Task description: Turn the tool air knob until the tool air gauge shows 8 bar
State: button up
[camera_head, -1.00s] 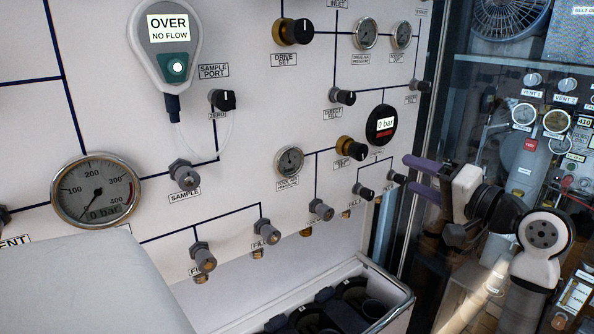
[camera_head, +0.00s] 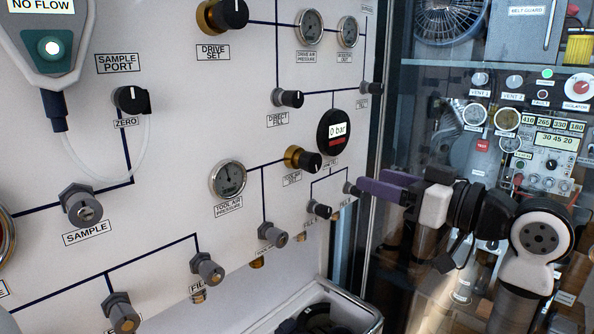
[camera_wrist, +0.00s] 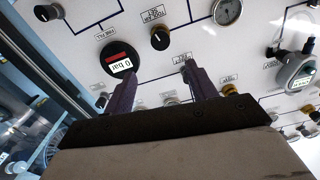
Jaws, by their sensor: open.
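The tool air knob (camera_head: 302,160) is a black knob on a gold body, mounted on the white panel. It also shows in the wrist view (camera_wrist: 160,38), beyond my fingertips and between their lines. The tool air gauge (camera_head: 228,180) is a small round dial left of the knob. My gripper (camera_head: 370,184), with purple fingers, is open and empty, right of the knob in the head view. In the wrist view (camera_wrist: 158,74) the fingers are spread towards the panel.
A round digital display (camera_head: 333,137) reading 0 bar sits right of the knob. Small fill valves (camera_head: 319,209) are below it. The drive set knob (camera_head: 222,15) is higher up. A metal-rimmed bin (camera_head: 330,310) stands below, and a glass-fronted cabinet (camera_head: 480,80) is to the right.

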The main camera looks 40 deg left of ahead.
aim_at(316, 162)
jog(key=shift+n, duration=0.6)
jog(key=a+p, duration=0.1)
jog(key=a, duration=0.3)
jog(key=w+a+p, duration=0.1)
jog(key=a, duration=0.4)
jog(key=a+p, duration=0.1)
jog(key=a, duration=0.3)
jog(key=shift+w+a, duration=0.2)
jog(key=shift+w, duration=0.05)
jog(key=c, duration=1)
jog(key=shift+r+m+p, duration=0.15)
jog(key=shift+m+p, duration=0.35)
jog(key=shift+p, duration=0.1)
jog(key=shift+m+p, duration=0.7)
jog(key=shift+m, duration=0.4)
jog(key=shift+w+f+m, duration=0.1)
jog(key=shift+f+m, duration=0.1)
jog(key=shift+m, duration=0.5)
